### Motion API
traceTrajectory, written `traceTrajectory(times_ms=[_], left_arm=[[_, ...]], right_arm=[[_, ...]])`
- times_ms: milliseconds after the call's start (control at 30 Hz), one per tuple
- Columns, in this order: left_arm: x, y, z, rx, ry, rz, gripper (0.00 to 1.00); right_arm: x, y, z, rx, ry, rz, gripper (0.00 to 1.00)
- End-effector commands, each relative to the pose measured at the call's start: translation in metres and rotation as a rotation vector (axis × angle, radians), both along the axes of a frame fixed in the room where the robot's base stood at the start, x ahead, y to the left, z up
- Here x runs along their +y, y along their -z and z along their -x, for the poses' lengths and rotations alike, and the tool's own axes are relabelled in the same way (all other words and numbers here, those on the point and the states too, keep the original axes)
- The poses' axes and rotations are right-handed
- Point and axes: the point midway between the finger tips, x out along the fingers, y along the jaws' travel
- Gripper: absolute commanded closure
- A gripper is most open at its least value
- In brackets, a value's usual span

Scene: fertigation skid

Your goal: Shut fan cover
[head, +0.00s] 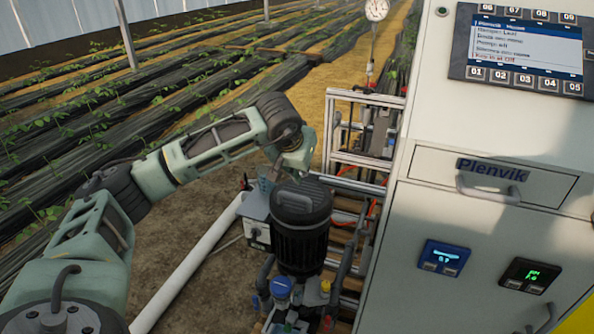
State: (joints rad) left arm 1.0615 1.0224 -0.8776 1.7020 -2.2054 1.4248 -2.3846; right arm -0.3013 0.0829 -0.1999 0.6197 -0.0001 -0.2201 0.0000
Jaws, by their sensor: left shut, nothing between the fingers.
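A black ribbed motor (302,238) stands upright on the skid, left of the cabinet. The dark round fan cover (301,198) appears to be its top end. I cannot tell from this view whether the cover is fully closed. My left arm comes in from the left and bends down at the wrist. My left gripper (289,175) is shut and empty, close above and behind the motor's top. Its fingertips are small and partly hidden, so contact is unclear. My right gripper is not in view.
A pale cabinet (432,245) with a screen (520,52) and drawer handle (487,191) fills the right. A metal frame (358,135) with a pressure gauge (376,10) stands behind the motor. A white pipe (190,268) runs along the ground. Crop rows lie beyond.

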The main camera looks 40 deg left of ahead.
Motion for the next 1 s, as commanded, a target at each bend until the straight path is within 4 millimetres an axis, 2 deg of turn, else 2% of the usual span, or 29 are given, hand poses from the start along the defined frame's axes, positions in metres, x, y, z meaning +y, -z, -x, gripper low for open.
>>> traceTrajectory(times_ms=[200,433,600,833,933,967,1000], left_arm=[[-0.01,0.011,0.047,0.001,0.002,-0.004,1.0],[-0.019,0.015,0.083,-0.001,0.001,-0.002,1.0],[-0.022,0.015,0.095,-0.001,0.0,-0.002,1.0],[-0.026,0.016,0.096,0.0,0.002,0.007,1.0],[-0.046,0.023,0.096,0.002,0.02,0.074,1.0],[-0.058,0.026,0.096,0.003,0.027,0.112,1.0],[-0.077,0.032,0.097,0.006,0.04,0.179,1.0]], right_arm=[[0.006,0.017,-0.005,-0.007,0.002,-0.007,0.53],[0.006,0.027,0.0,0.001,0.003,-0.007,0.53],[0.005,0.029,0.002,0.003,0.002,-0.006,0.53],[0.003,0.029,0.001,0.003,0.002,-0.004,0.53],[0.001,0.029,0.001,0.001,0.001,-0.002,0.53],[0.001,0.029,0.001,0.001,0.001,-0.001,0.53],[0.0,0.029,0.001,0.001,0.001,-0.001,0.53]])
